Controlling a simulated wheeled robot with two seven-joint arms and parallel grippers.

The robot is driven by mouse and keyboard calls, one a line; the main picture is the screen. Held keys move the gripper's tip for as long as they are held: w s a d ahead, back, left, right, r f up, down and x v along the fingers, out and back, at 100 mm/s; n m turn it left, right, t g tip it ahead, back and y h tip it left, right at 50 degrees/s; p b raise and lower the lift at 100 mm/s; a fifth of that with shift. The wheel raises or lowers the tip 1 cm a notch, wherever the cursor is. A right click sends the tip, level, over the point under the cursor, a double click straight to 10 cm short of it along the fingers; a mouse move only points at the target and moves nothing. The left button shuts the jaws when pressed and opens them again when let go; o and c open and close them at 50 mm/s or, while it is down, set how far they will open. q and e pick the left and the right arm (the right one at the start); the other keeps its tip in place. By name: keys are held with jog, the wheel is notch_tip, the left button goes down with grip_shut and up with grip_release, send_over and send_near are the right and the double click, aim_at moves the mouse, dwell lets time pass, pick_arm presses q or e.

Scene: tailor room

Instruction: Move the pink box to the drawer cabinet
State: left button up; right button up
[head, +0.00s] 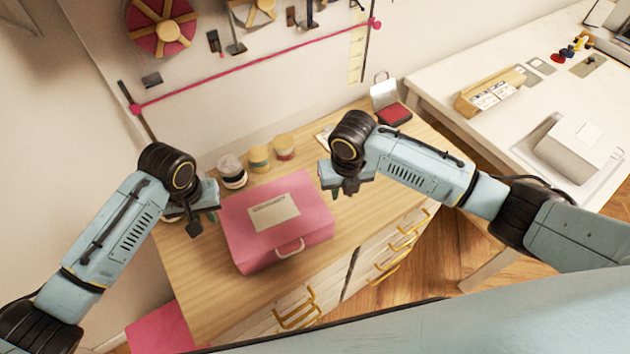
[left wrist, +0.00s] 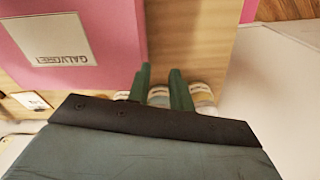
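The pink box (head: 300,205) has a pale label and a light handle on its front. It rests on the wooden top (head: 190,300) of the drawer cabinet (head: 385,255), whose drawers have yellow handles. My left gripper (head: 197,216) is just left of the box, pointing down. In the left wrist view its two green fingers (left wrist: 160,72) are apart with nothing held, and the box (left wrist: 120,25) lies to their left. My right gripper (head: 345,190) is above the right side of the box, apart from its front handle; its finger gap is unclear.
Several jars and spools (head: 259,158) stand behind the box near the wall. A small open red case (head: 393,113) is at the back right of the top. A white table (head: 440,85) with a wooden tray and white box stands at right. The top's front left is clear.

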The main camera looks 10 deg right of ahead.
pick_arm(q)
notch_tip(320, 180, up, 12)
jog(key=shift+s, duration=0.4)
pick_arm(e)
notch_tip(320, 180, up, 12)
jog(key=shift+s, duration=0.4)
pick_arm(q)
jog(key=shift+s+f, duration=0.1)
pick_arm(e)
jog(key=shift+s, duration=0.1)
dwell(0.4)
